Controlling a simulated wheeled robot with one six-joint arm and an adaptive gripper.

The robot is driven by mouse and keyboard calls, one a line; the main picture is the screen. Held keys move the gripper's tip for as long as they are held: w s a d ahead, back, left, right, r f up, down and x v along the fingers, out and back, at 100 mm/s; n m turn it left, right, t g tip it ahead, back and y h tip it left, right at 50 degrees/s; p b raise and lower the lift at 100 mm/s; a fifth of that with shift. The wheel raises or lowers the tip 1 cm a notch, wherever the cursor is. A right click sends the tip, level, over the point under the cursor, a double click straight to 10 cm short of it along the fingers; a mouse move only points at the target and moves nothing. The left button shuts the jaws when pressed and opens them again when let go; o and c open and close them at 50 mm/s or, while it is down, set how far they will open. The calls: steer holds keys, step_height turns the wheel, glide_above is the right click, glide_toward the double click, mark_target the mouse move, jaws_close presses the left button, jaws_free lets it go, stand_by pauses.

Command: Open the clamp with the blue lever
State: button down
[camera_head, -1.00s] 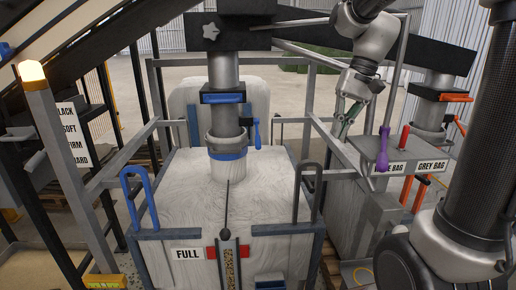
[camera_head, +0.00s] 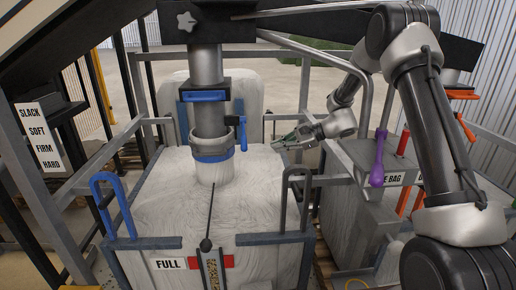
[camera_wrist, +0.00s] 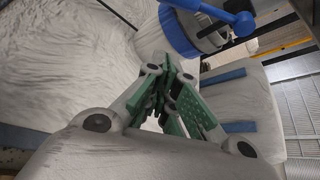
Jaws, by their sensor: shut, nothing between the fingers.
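The blue lever (camera_head: 243,133) hangs down on the right side of the clamp (camera_head: 208,137), a grey ring around the spout above the white bag (camera_head: 165,215). In the wrist view the blue lever (camera_wrist: 212,10) and the clamp (camera_wrist: 190,32) show at the top, beyond the fingers. My gripper (camera_head: 277,144) reaches in from the right, a little right of the lever and apart from it. Its green fingers (camera_wrist: 172,85) are closed together and hold nothing. The inner side of the clamp's joint is hidden.
Blue hooped bar (camera_head: 122,205) and dark hooped bar (camera_head: 296,198) stand at the frame's front corners. A grey rail (camera_head: 335,95) passes near my arm. A purple handle (camera_head: 378,158) and red handle (camera_head: 403,142) stand at the right. A "FULL" gauge (camera_head: 168,264) sits in front.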

mark_target(244, 137)
steer(key=x, duration=1)
steer(key=shift+s+a+r, duration=0.2)
steer(key=shift+s+r, duration=0.35)
steer(key=shift+r, duration=0.25)
steer(key=shift+s+a+r, duration=0.2)
steer(key=shift+s+r, duration=0.3)
steer(key=shift+r, duration=0.35)
steer(key=shift+r, duration=0.15)
